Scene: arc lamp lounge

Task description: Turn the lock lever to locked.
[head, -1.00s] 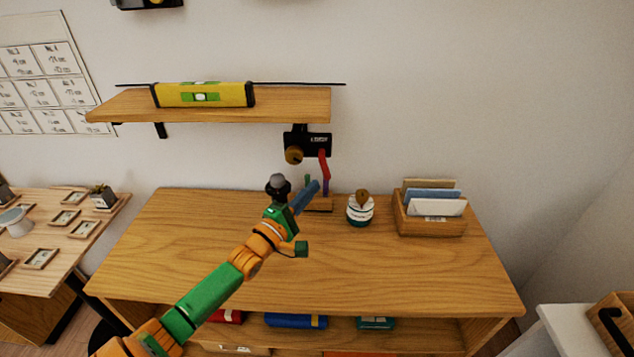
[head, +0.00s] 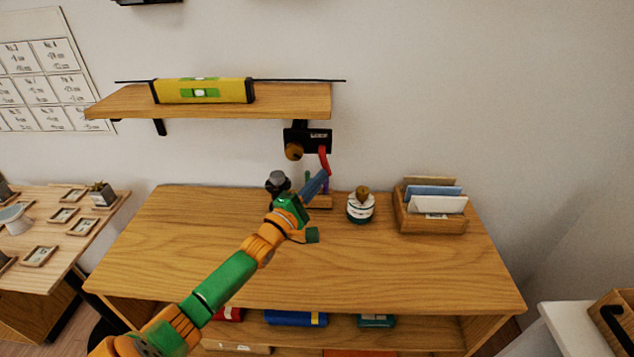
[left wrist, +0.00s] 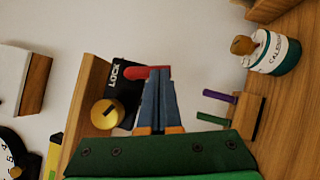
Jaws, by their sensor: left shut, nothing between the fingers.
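The black lock plate (head: 318,134) is on the wall below the right end of the shelf. Its red lever (head: 323,155) hangs down from the plate's right side, and the lower end is behind my fingers. My left gripper (head: 325,173) is shut and empty, with its blue fingertips at the lever's lower part. In the left wrist view, the fingertips (left wrist: 159,70) overlap the red lever (left wrist: 138,72), beside the plate marked LOCK (left wrist: 122,76). I cannot tell whether they touch. A brass knob (left wrist: 107,114) is on the plate.
A wooden shelf (head: 285,101) with a yellow level (head: 203,91) is above. On the cabinet top (head: 400,262) are a small holder with purple and green pegs (left wrist: 250,118), a round jar (head: 360,209) and a letter box (head: 430,224). The front of the cabinet top is clear.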

